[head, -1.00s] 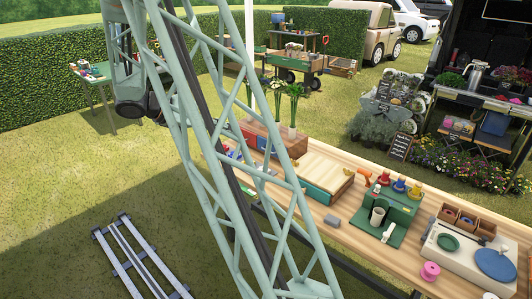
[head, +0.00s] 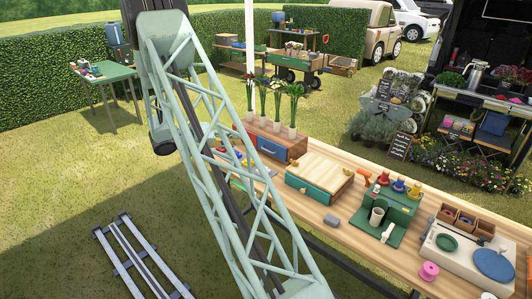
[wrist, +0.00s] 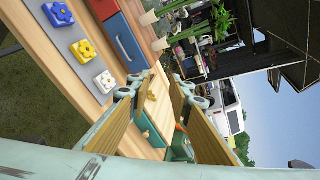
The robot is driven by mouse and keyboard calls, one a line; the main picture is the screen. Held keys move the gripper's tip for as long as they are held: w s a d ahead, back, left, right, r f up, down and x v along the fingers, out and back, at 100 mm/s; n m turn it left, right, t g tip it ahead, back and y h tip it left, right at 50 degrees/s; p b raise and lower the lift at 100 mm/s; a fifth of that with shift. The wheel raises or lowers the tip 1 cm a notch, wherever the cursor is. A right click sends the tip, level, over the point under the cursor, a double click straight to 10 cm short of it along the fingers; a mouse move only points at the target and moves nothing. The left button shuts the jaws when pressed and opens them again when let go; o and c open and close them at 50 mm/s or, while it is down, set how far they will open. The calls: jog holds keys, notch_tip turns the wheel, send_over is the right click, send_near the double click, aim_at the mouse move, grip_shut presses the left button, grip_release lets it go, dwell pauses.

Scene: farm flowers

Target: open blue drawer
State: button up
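The blue drawer (head: 268,147) is in a wooden drawer box (head: 295,149) on the long table, beside a red drawer. Its front looks flush with the box. In the wrist view the blue drawer front (wrist: 129,42) is at upper left, with the red drawer (wrist: 103,8) beyond it. My gripper (wrist: 155,90) is open and empty, its two fingers apart. It points past the blue drawer and is not touching it. In the head view my arm hides the gripper.
A wooden box with a teal front (head: 312,190) is to the right. Flower-shaped pieces, including a yellow one (wrist: 83,50), lie on a grey strip before the drawers. A green stand (head: 392,212) is further right.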

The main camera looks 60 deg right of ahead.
jog(key=w+d+f+n+h, duration=0.1)
jog(key=d+f+n, duration=0.2)
jog(key=d+f, duration=0.2)
jog(key=w+d+f+n+t+h, duration=0.1)
jog(key=d+f+n, duration=0.3)
jog(key=f, duration=0.7)
jog(key=shift+w+d+n+t+p, duration=0.15)
jog(key=shift+d+n+t+p, duration=0.15)
jog(key=shift+d+p, duration=0.15)
jog(key=shift+f, duration=0.15)
jog(key=shift+x, duration=6.85)
grip_shut()
